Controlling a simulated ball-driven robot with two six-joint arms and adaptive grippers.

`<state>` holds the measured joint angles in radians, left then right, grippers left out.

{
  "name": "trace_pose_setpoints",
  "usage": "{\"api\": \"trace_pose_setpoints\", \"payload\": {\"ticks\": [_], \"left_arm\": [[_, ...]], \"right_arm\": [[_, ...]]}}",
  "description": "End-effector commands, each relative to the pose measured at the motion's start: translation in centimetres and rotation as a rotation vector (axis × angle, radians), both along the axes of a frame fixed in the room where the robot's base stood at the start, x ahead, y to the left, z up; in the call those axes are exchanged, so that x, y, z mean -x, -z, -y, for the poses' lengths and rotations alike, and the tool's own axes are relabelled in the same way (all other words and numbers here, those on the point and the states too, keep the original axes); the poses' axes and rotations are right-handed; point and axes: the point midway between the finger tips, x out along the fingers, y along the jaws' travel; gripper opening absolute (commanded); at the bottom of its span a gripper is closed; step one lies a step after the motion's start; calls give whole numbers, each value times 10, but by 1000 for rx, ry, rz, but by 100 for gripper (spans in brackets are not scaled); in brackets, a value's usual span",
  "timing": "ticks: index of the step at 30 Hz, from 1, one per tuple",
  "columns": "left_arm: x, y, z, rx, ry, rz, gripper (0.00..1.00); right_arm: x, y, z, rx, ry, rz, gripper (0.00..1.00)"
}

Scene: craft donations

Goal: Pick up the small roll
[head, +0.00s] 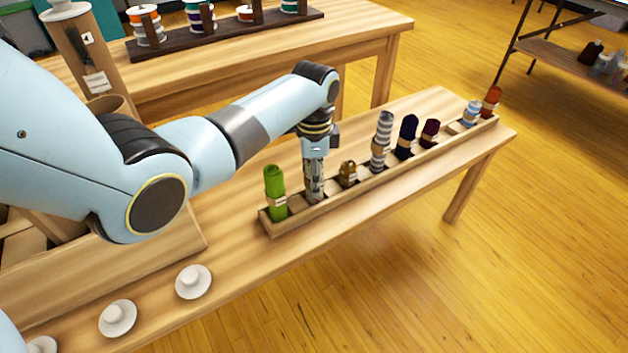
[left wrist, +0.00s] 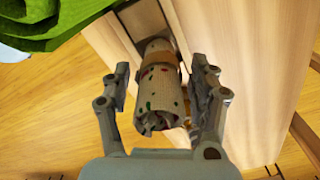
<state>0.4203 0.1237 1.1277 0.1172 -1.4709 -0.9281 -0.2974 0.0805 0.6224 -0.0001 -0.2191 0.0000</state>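A white roll with coloured specks and a tan band (left wrist: 157,105) stands in a slot of the long wooden rack (head: 375,188). My left gripper (head: 314,183) points down over this roll and mostly hides it in the head view. In the left wrist view its two fingers (left wrist: 161,84) are spread on either side of the roll, with gaps showing on both sides. A short brown roll (head: 347,174) stands in the rack just right of the gripper. Which roll the task calls small is not certain. My right gripper is not in view.
A bright green roll (head: 274,187) stands close left of the gripper and also shows in the left wrist view (left wrist: 50,22). A tall grey striped roll (head: 381,140) and several others stand farther right. White round pieces (head: 193,281) lie on the table at the front left.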

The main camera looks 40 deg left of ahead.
Motion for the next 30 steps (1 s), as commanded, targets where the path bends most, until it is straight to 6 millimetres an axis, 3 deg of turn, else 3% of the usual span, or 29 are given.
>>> {"api": "trace_pose_setpoints", "payload": {"ticks": [2, 11, 22, 30], "left_arm": [[0, 0, 0, 0, 0, 0, 48], [0, 0, 0, 0, 0, -1, 8], [0, -8, 0, 0, 0, 0, 8], [0, -49, 6, 2, 2, 2, 8]], "right_arm": [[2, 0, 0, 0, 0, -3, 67], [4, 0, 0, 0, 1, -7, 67], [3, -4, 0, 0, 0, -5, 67], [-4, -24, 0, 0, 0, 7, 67]]}}
